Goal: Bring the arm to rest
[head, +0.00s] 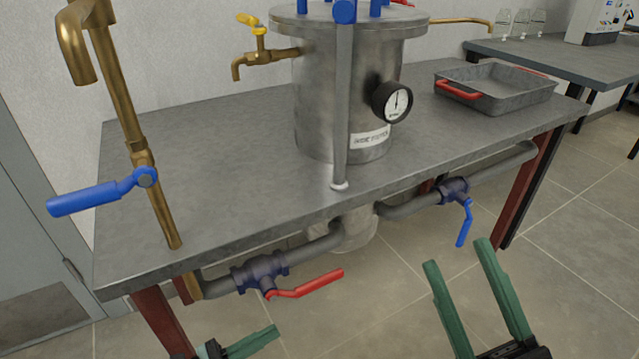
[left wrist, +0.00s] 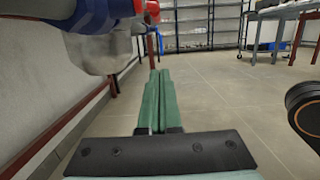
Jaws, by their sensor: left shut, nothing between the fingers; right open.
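My left gripper (head: 272,331) is at the bottom of the head view, in front of and below the table edge, just under the red-handled valve. Only part of its green fingers shows there. In the left wrist view its two green fingers (left wrist: 157,75) lie together, shut with nothing between them. My right gripper (head: 458,254) is at the lower right of the head view. Its two green fingers are spread apart and empty, in front of the table and below the blue-handled valve. Neither gripper visibly touches anything.
A steel table (head: 225,205) carries a metal vessel (head: 325,100) with a gauge (head: 392,102) and a grey tray (head: 510,90). Below its front edge run pipes with a red lever (head: 308,284) and a blue lever (head: 464,224). A brass pipe (head: 125,110) stands left. The floor (left wrist: 220,105) ahead is clear.

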